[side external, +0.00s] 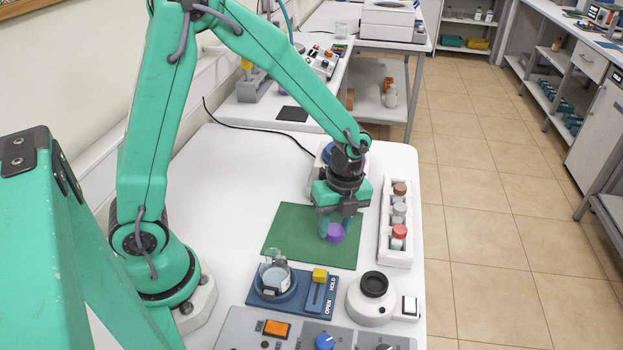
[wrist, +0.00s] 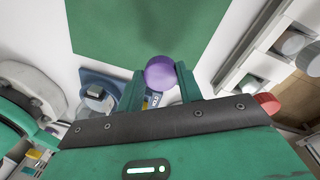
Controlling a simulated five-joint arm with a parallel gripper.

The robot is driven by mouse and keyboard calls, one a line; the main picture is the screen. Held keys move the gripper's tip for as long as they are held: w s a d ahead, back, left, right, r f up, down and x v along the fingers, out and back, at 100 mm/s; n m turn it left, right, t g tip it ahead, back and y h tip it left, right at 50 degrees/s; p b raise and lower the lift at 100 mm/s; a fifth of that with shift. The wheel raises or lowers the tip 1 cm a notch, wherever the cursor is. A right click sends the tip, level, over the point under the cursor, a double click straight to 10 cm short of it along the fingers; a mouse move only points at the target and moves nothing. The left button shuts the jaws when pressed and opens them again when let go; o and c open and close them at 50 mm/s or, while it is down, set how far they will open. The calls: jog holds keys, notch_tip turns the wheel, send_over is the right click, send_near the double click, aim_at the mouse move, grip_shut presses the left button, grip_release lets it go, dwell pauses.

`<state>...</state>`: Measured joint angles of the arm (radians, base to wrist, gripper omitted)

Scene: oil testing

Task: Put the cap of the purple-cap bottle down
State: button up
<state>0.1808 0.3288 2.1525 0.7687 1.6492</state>
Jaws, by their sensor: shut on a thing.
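My gripper (side external: 336,226) points down over the green mat (side external: 290,232) and is shut on the purple cap (side external: 335,234). In the wrist view the round purple cap (wrist: 160,73) sits between the two green fingers (wrist: 160,90). The cap is low over the right part of the mat; I cannot tell whether it touches it. A clear open vessel (side external: 277,277) stands in the blue holder (side external: 262,299) in front of the mat. I cannot tell whether it is the purple-cap bottle.
A white rack (side external: 395,257) with several bottles, including a red-capped one (side external: 399,236) and a brown-capped one (side external: 399,189), stands close right of my gripper. A white device with a black round top (side external: 374,284) is in front. The mat's left part is bare.

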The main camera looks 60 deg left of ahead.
aim_at(336, 229)
jog(key=shift+f, duration=0.1)
jog(key=shift+f, duration=1.9)
jog(key=o, duration=1)
jog(key=shift+f, duration=0.1)
jog(key=shift+c, duration=0.2)
jog(key=r, duration=0.4)
jog(key=w+r, duration=0.1)
jog(key=r, duration=0.6)
jog(key=shift+w+d+r, duration=0.15)
jog(key=shift+r, duration=0.45)
